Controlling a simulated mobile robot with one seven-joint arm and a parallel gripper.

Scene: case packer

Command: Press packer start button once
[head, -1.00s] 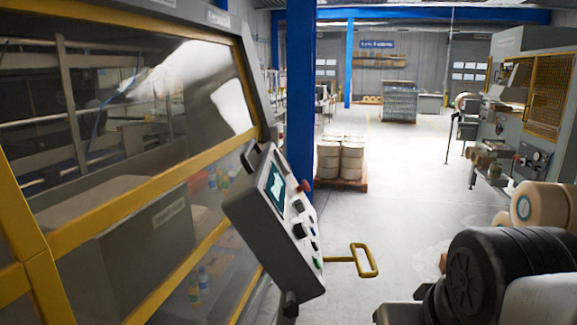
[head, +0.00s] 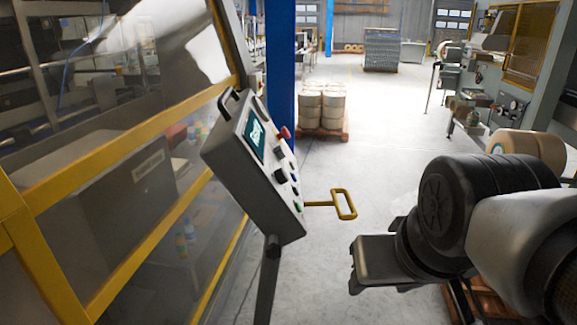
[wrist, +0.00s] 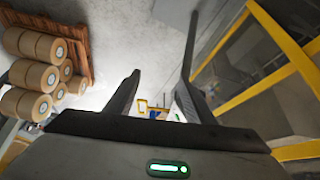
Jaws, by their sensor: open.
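The packer's control panel (head: 252,180) is a tilted grey box on a post, left of centre in the head view. It carries a lit screen, a red mushroom button (head: 285,132), a black knob (head: 280,175), and small buttons. A green button (head: 298,207) sits at its lower end; I cannot read its label. My gripper (wrist: 160,82) shows two dark, spread fingers with nothing held between them in the wrist view. In the head view my gripper's body is right of the panel, clear of it, and its fingers are hard to make out.
A yellow handle (head: 343,204) juts out to the right of the panel, between it and my gripper. The packer's yellow-framed guard (head: 120,155) fills the left. Rolls on a pallet (wrist: 45,60) show in the wrist view. Open floor lies beyond.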

